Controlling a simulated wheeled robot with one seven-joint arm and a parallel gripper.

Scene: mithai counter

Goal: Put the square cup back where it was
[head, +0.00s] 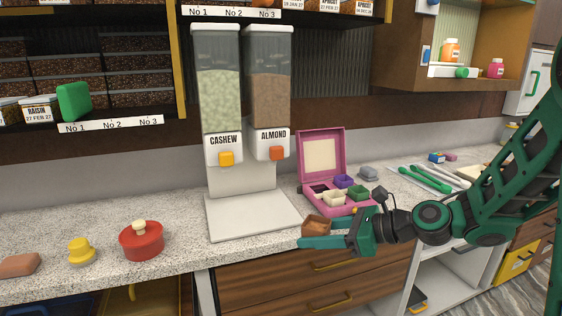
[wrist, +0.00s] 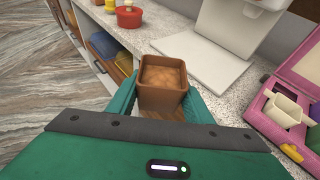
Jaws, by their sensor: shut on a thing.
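A brown square cup (head: 316,226) is between the teal fingers of my gripper (head: 318,240), above the counter's front edge, right of the dispenser base. In the wrist view the cup (wrist: 160,98) is upright, with a lighter brown surface inside; I cannot tell whether that is contents or its floor. The fingers close on it from both sides. An open pink box (head: 318,187) stands behind my gripper. It holds a purple cup (head: 343,181), a white cup (head: 334,198) and a green cup (head: 357,192). A dark spot at its back left looks like an empty place.
A dispenser with cashew (head: 219,90) and almond (head: 268,90) hoppers stands on a white base (head: 250,216), which is bare. A red pot (head: 141,242) and yellow item (head: 82,252) sit left. Green tongs (head: 425,178) lie on a tray at right.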

